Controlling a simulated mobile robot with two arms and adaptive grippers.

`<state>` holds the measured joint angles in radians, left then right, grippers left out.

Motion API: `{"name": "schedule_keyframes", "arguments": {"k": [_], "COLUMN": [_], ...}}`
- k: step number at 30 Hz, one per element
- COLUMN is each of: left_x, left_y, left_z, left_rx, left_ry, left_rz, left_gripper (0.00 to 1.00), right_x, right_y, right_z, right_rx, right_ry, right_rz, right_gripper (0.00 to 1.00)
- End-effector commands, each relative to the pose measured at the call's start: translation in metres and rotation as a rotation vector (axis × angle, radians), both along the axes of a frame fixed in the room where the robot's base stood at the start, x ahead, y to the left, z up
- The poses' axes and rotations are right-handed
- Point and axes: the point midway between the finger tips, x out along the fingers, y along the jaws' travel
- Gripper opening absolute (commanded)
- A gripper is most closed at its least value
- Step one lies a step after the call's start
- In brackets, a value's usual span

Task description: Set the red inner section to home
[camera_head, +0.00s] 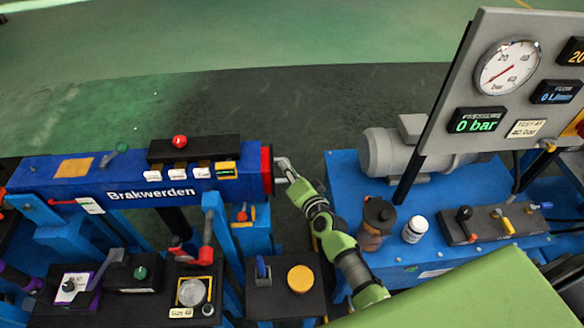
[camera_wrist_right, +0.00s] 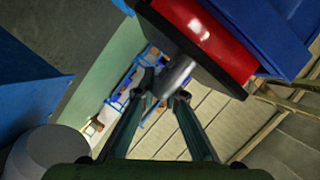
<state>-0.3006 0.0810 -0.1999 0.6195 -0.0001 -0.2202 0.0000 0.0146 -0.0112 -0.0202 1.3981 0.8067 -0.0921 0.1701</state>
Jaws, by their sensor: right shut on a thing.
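The red inner section (camera_head: 267,170) shows as a short red end at the right tip of the blue beam marked "Brakwerden" (camera_head: 150,182). In the right wrist view, the red section (camera_wrist_right: 205,38) sits between the blue beam (camera_wrist_right: 262,30) and a dark end plate (camera_wrist_right: 190,50). A grey metal pin (camera_wrist_right: 174,76) sticks out of this plate. My right gripper (camera_head: 284,172) is at the beam's right end, with its fingers (camera_wrist_right: 163,87) shut on the grey pin. My left gripper is not in view.
A blue bench (camera_head: 345,195) at right holds a grey motor (camera_head: 392,152), brown jar (camera_head: 377,222), white bottle (camera_head: 415,229) and lever block (camera_head: 490,225). The gauge panel (camera_head: 480,95) reads 0 bar. A red knob (camera_head: 180,141) tops the beam. Below stands a yellow button box (camera_head: 300,279).

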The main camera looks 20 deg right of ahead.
Motion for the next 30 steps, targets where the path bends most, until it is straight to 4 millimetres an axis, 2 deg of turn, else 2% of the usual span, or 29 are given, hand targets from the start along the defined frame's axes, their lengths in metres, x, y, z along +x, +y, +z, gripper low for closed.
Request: {"name": "schedule_keyframes", "arguments": {"k": [1, 2, 3, 15, 19, 23, 30], "left_x": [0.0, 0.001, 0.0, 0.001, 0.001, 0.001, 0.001], "left_y": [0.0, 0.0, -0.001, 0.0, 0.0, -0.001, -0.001], "left_z": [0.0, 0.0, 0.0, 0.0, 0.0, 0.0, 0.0], "left_rx": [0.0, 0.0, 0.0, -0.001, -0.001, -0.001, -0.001], "left_ry": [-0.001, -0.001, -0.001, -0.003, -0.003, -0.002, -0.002], "left_rz": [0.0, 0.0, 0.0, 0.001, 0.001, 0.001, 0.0], "left_gripper": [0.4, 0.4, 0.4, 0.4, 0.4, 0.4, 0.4], "right_x": [0.001, 0.001, 0.001, 0.0, -0.007, -0.024, -0.073], "right_y": [0.007, 0.007, 0.006, 0.003, 0.002, 0.0, -0.005], "right_z": [0.002, 0.002, 0.002, 0.0, 0.001, 0.004, 0.015], "right_rx": [0.005, 0.005, 0.004, 0.001, 0.002, 0.001, 0.001], "right_ry": [0.0, 0.0, -0.001, 0.001, 0.001, 0.001, 0.002], "right_rz": [0.011, 0.011, 0.011, 0.007, 0.005, 0.004, 0.005], "right_gripper": [0.18, 0.26, 0.28, 0.28, 0.28, 0.28, 0.28]}}
